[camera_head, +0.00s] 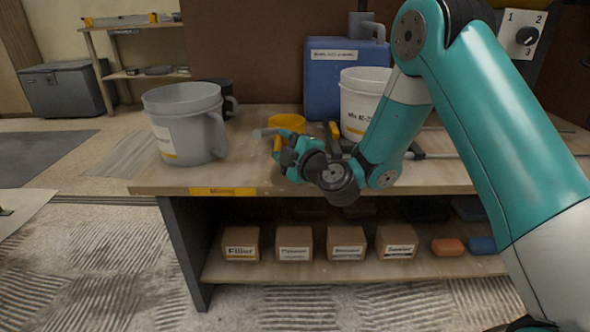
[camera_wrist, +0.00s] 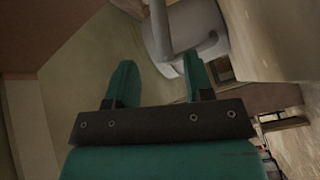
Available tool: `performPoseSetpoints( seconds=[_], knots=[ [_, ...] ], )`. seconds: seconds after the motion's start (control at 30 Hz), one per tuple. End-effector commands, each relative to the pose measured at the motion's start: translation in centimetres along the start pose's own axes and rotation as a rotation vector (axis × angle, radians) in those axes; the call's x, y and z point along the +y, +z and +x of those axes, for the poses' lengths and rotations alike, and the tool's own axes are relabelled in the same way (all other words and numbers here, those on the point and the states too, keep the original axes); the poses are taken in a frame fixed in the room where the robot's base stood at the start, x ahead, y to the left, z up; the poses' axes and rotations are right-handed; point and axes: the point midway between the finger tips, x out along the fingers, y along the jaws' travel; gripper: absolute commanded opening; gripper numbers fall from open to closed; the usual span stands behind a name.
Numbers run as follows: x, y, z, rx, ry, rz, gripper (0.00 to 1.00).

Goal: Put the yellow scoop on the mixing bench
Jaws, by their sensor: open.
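The mixing bench (camera_head: 150,187) stands in front of me, with a yellow label on its front edge. A yellow round-rimmed thing (camera_head: 287,122), which looks like the yellow scoop, sits on the bench top behind my gripper; its lower part is hidden. A grey piece beside it may be its handle, but I cannot tell. My gripper (camera_head: 284,150) is low over the bench, pointing left, in front of the yellow thing. In the wrist view, its teal fingers (camera_wrist: 158,62) are apart with nothing held between them. The scoop cannot be made out in the wrist view.
A grey bucket (camera_head: 185,130) stands left of my gripper; it also shows in the wrist view (camera_wrist: 210,25). A white bucket (camera_head: 360,90) and blue canister (camera_head: 325,75) stand behind. The bench's front left is clear.

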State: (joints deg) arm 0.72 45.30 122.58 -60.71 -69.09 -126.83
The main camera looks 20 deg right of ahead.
Motion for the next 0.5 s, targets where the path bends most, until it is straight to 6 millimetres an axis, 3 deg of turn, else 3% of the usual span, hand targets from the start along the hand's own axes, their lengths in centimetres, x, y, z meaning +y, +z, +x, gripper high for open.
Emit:
performPoseSetpoints(
  seconds=[0.03,0.37,0.5],
  knots=[
    [-0.7,0.3,-0.8,-0.001,0.002,0.001,0.48],
    [-0.2,0.0,-3.6,0.003,-0.001,0.002,0.48],
    [0.2,-2.6,-4.2,0.082,-0.054,0.064,0.48]
  ],
)
